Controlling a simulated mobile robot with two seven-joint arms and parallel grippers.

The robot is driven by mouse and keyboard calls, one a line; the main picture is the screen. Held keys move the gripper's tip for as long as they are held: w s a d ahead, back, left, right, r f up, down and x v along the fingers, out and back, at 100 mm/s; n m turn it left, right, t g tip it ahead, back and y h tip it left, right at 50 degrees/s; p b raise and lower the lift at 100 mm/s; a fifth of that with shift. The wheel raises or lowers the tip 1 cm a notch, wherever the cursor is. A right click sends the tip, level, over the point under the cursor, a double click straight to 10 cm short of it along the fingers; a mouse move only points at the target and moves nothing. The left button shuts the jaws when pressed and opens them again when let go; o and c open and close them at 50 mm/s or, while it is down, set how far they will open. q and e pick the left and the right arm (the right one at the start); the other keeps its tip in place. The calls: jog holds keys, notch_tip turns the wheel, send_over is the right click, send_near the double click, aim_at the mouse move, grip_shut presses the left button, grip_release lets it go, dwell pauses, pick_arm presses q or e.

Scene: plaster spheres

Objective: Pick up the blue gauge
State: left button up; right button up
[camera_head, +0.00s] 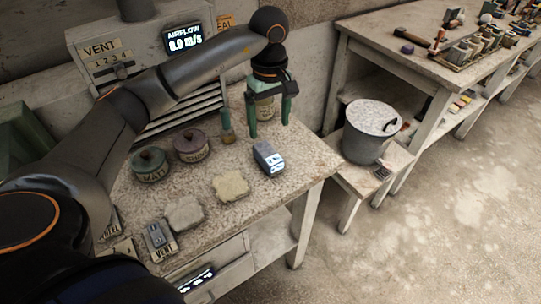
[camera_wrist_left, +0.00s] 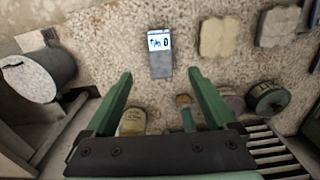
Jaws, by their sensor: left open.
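The blue gauge (camera_head: 268,158) is a small blue-grey box with a lit white display, lying near the right edge of the speckled table. In the left wrist view the gauge (camera_wrist_left: 160,63) lies just past the fingertips, roughly centred between them, display at its far end. My left gripper (camera_head: 269,122) has green fingers, points down and is open and empty. It hangs above and behind the gauge, not touching it. It also shows in the left wrist view (camera_wrist_left: 160,74). My right gripper is not in view.
A labelled jar (camera_wrist_left: 132,122) and a green-handled tool (camera_head: 227,127) stand close to the gripper. Two lidded pots (camera_head: 192,146) stand left, and two plaster-like slabs (camera_head: 230,186) lie in front. A vent cabinet (camera_head: 100,60) stands behind. A bucket (camera_head: 370,132) stands on a stool at right.

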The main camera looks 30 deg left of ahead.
aim_at(268, 152)
pick_arm(q)
notch_tip(268, 152, down, 6)
jog(key=shift+f, duration=0.15)
jog(key=f, duration=0.1)
jog(key=f+p, duration=0.1)
jog(key=f, duration=0.2)
jog(key=shift+w+a+f, duration=0.1)
jog(key=shift+a+f, duration=0.05)
jog(key=shift+a, duration=0.15)
jog(key=shift+f, duration=0.5)
jog(key=shift+f, duration=0.25)
grip_shut()
dwell(0.7)
